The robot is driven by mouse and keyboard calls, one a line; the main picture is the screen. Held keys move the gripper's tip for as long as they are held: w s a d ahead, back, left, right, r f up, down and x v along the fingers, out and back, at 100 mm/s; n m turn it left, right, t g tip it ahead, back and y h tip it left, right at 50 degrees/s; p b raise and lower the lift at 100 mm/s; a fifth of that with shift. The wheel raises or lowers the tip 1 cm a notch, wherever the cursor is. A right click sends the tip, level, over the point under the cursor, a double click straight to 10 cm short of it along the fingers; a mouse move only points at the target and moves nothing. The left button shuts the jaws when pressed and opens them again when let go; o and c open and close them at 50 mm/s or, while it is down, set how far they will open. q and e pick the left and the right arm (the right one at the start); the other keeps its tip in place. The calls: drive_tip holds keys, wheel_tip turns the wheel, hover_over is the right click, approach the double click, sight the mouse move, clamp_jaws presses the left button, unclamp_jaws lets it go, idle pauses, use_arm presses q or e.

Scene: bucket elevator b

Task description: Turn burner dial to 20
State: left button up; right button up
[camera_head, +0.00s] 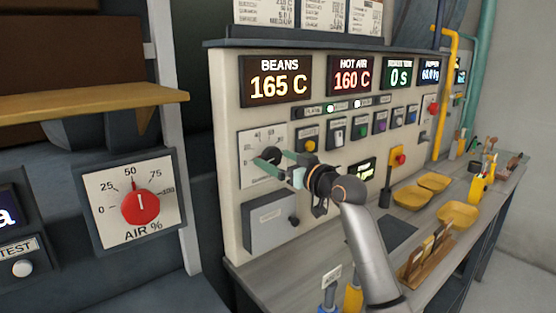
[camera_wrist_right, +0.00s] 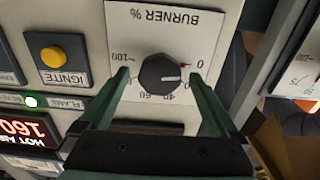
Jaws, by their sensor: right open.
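The black burner dial (camera_wrist_right: 160,74) sits on a white plate marked BURNER %, which appears upside down in the right wrist view. Its white pointer line points right and slightly down, near the low end of the scale. A small red mark is by the 0. The dial also shows in the head view (camera_head: 268,158). My right gripper (camera_wrist_right: 159,76) is open, with one green finger on each side of the dial. Gaps seem to remain between fingers and dial; contact is unclear. The fingers partly cover the scale numbers. My left gripper is not in view.
A red AIR % dial (camera_head: 141,207) is on a separate panel at the left. The IGNITE button (camera_wrist_right: 53,59) is beside the burner plate. A grey box (camera_head: 270,226) is below it. Yellow trays (camera_head: 458,214) and a wooden rack (camera_head: 425,260) stand on the counter.

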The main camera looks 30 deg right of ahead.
drive_tip(key=c, duration=1.4)
drive_tip(key=shift+o, duration=0.2)
drive_tip(key=shift+r+m+p, duration=0.1)
drive_tip(key=shift+m+p, duration=0.7)
drive_tip(key=shift+p, duration=0.25)
drive_tip(key=m+p, duration=0.3)
drive_tip(key=shift+m+p, duration=0.4)
drive_tip(key=shift+m, duration=1.1)
drive_tip(key=o, duration=1.4)
drive_tip(key=shift+c, duration=0.2)
